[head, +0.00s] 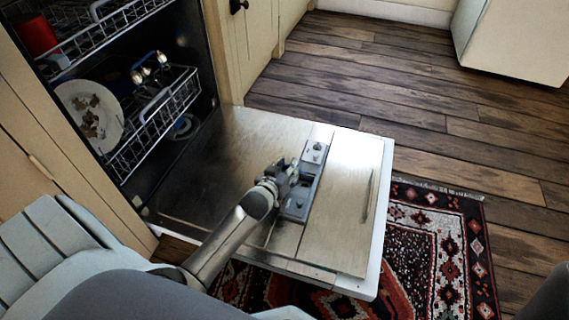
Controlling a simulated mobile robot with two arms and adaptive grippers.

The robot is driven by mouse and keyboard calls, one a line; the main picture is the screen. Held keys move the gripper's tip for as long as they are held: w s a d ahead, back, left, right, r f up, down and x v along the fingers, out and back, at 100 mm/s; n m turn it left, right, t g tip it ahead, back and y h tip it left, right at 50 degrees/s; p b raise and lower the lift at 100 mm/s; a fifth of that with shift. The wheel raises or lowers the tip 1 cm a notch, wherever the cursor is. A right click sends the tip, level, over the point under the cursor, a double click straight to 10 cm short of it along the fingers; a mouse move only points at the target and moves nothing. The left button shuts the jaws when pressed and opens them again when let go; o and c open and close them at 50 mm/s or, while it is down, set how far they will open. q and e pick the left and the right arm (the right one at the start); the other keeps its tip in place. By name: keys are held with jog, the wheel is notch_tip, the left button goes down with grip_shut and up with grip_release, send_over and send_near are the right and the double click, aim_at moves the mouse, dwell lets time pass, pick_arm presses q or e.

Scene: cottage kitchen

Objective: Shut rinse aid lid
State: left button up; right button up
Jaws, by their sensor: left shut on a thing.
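The dishwasher door (345,190) is folded down flat, its steel inner face up. A grey dispenser panel (296,209) is set in it, with a small round knob (318,147) at its far end. My left gripper (289,176) is over the left side of the panel, low against it. It is shut on a small part there, which looks like the rinse aid lid. The fingers hide most of that part, so its angle cannot be told. My right gripper is not in view.
The dishwasher stands open at left with an upper rack (105,32) holding a red item, and a lower rack (155,118) with a dirty plate (91,112). A patterned rug (440,235) lies beside the door. The wooden floor (400,95) beyond is clear.

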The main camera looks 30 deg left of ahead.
pick_arm(q)
jog(key=shift+d+r+m+y+p, duration=0.2)
jog(key=shift+d+m+y+p, duration=0.3)
jog(key=shift+m+p, duration=0.2)
jog(key=shift+w+d+m+g+y, duration=0.2)
jog(key=shift+d+m+g+y, duration=0.15)
jog(key=shift+m+y, duration=0.4)
jog(key=shift+m, duration=0.25)
jog(key=o, duration=1)
jog(key=shift+r, duration=0.1)
jog(key=shift+c, duration=0.2)
jog(key=shift+d, duration=0.1)
notch_tip(320, 180, up, 10)
